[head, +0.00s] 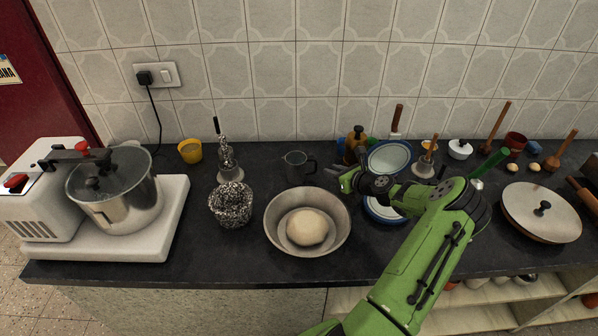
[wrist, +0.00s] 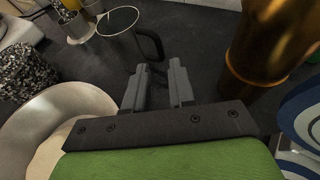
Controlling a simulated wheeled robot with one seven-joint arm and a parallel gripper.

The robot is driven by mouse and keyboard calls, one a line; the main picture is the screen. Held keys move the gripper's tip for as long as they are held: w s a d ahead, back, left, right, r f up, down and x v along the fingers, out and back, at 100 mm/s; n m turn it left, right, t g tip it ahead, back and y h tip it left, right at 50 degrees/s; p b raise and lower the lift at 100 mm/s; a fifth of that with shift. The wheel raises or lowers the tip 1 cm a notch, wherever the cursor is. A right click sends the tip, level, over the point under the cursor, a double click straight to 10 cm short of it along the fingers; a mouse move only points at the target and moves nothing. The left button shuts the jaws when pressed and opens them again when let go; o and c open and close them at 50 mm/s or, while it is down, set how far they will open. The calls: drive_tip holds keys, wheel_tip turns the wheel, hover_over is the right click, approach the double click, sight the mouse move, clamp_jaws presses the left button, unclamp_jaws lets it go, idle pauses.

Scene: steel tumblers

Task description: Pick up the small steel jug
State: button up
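The small steel jug (head: 295,167) is a dark grey metal cup with a side handle. It stands upright on the dark counter behind the bowl in the head view. In the wrist view the jug (wrist: 118,22) is at the upper left, its round mouth showing and its black handle (wrist: 150,42) pointing toward my fingers. My gripper (head: 345,181) is to the right of the jug, apart from it. In the wrist view my gripper (wrist: 159,66) has a gap between its two fingers, with only counter between them. The jug's lower part is hard to make out.
A metal bowl (head: 273,237) with dough (head: 307,228) stands in front of the jug; its rim (wrist: 92,92) is close to my left finger. A brass-coloured pot (wrist: 255,70) stands close on the right. A speckled black-and-white pot (head: 231,205) is left of the bowl.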

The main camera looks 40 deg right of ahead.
sight(315, 170)
drive_tip(key=b+x, duration=0.1)
drive_tip(key=x, duration=0.8)
drive_tip(key=shift+w+f+b, duration=0.2)
drive_tip(key=shift+f+b, duration=0.15)
drive_tip(key=shift+b, duration=0.05)
drive_tip(key=shift+r, duration=0.1)
clamp_jaws()
